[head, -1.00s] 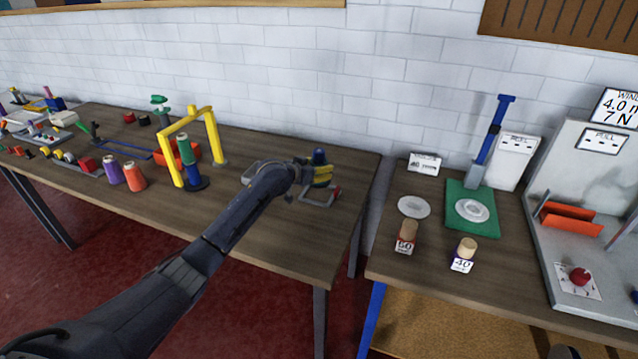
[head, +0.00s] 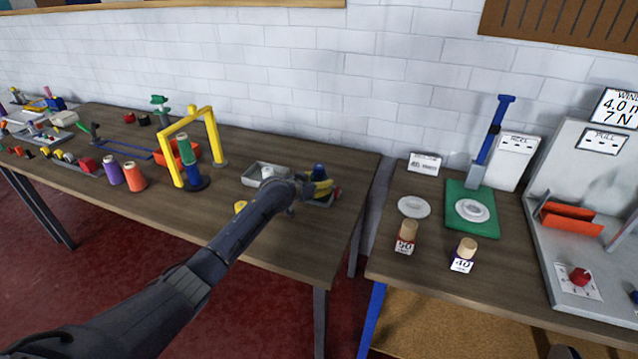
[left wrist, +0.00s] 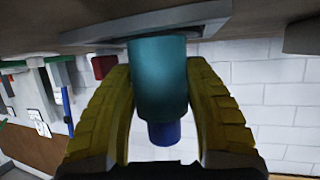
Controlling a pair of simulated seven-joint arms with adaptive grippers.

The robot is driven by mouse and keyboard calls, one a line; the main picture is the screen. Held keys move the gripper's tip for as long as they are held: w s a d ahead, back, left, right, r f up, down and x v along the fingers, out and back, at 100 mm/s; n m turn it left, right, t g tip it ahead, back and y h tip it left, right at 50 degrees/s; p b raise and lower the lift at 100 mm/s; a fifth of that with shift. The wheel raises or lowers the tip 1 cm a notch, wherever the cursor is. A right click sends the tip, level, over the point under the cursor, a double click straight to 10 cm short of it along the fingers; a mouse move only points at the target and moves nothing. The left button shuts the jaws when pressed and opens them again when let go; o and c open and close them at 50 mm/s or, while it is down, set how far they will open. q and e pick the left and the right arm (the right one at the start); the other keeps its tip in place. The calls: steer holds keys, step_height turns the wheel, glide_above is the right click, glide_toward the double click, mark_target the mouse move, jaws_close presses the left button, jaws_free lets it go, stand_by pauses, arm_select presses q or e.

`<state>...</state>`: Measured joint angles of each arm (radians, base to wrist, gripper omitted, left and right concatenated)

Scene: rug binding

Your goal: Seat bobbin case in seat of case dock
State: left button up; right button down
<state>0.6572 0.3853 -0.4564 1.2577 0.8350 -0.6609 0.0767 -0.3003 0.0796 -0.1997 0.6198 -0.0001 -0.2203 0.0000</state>
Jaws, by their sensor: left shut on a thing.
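My left gripper (head: 321,187) is at the right end of the long wooden table, its yellow fingers shut on the bobbin case. In the left wrist view the bobbin case (left wrist: 160,85) is a teal cylinder with a narrower blue end, held between both fingers (left wrist: 158,72). Its blue top (head: 319,170) shows above the fingers in the head view. The grey case dock (head: 318,204) lies under the gripper, mostly covered by it. In the left wrist view the teal end meets or nearly meets a grey plate (left wrist: 150,33); I cannot tell whether it is inside the seat. My right gripper is not in view.
A grey tray (head: 252,180) lies just left of the gripper. A small red part (head: 337,192) is beside the dock. A yellow arch (head: 213,138) and thread cones (head: 135,177) stand further left. The second table (head: 385,250) is across a gap at right.

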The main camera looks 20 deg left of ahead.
arm_select(q)
steer(key=o, duration=1.1)
steer(key=shift+f, duration=0.1)
steer(key=v, duration=1.2)
